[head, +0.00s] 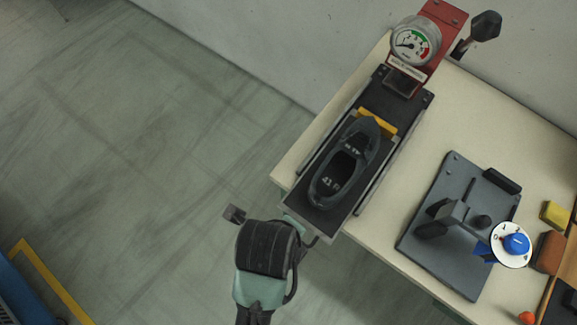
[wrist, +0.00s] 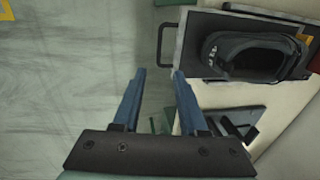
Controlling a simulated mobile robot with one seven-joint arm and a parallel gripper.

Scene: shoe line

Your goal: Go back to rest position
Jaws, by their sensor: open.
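My gripper (wrist: 159,75) is open and empty in the wrist view, its two blue fingers apart over the floor at the table's edge. In the head view my wrist (head: 266,250) is off the table's near left corner, and the fingers are hidden under it. A dark shoe-shaped piece (head: 330,190) with white markings lies on a sliding tray (head: 333,222) that reaches the table's edge. The piece also shows in the wrist view (wrist: 225,62), to the right of the fingers. The tray's dark handle (wrist: 161,44) is near the fingertips, apart from them.
A red press with a round gauge (head: 415,40) stands behind the tray. A dark plate fixture (head: 440,245), a blue knob on a white dial (head: 516,243), and yellow (head: 554,215) and brown (head: 549,252) blocks are on the table's right.

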